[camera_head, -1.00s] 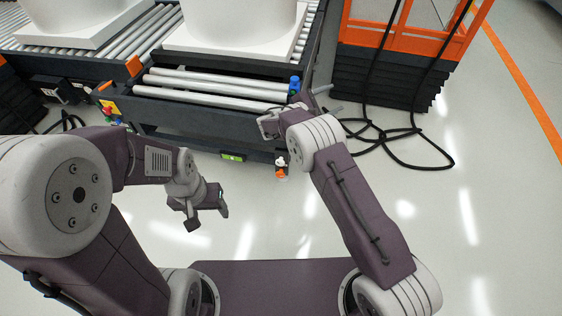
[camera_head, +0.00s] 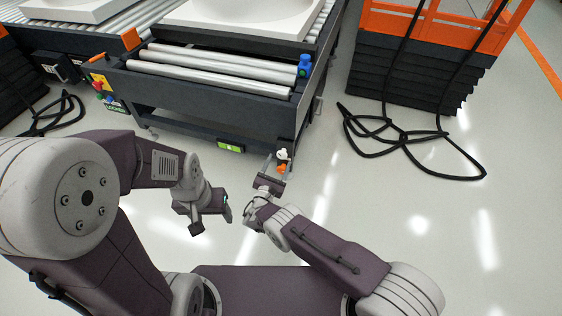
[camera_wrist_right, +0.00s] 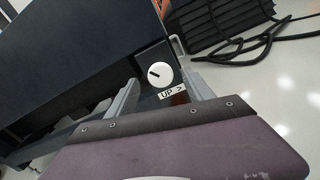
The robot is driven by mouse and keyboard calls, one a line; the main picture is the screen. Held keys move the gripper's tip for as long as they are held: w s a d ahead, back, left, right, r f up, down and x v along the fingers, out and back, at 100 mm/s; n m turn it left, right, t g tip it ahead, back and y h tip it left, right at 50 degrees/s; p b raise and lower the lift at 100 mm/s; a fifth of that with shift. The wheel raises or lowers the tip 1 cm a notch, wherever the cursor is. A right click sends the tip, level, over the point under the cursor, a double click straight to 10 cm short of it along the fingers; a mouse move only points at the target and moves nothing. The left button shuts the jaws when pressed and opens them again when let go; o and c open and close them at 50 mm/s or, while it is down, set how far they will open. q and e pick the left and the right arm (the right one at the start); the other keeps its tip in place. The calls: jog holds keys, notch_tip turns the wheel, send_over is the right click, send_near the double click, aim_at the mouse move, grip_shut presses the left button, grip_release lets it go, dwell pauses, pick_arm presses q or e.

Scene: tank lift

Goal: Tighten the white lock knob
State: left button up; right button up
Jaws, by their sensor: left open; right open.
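The white lock knob (camera_head: 283,154) is low on the front right corner post of the dark roller conveyor, with an orange part just below it. In the right wrist view the knob (camera_wrist_right: 158,74) is a round white disc with a short black mark, above an "UP >" label (camera_wrist_right: 172,93). My right gripper (camera_head: 275,169) is open just in front of the knob. In the wrist view its fingers (camera_wrist_right: 160,96) are apart, with the knob beyond and between their tips; contact cannot be told. My left gripper (camera_head: 214,216) is open and empty, left of the right one.
The conveyor (camera_head: 190,107) carries a large white tank base (camera_head: 245,22) behind the front rollers. A blue knob (camera_head: 304,66) tops its right corner. Black cables (camera_head: 410,135) lie on the floor at right, near an orange-framed unit (camera_head: 395,45). The floor in front is clear.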

aim_at(282, 156)
jog(key=x, duration=0.1)
jog(key=b+x, duration=0.1)
jog(key=shift+w+d+f, duration=0.15)
jog(key=shift+w+f, duration=0.05)
jog(key=shift+w, duration=0.15)
jog(key=shift+w+d+r, duration=0.1)
jog(key=shift+w+r, duration=0.1)
jog(key=shift+w, duration=0.15)
pick_arm(q)
notch_tip(282, 156, down, 2)
pick_arm(e)
grip_shut()
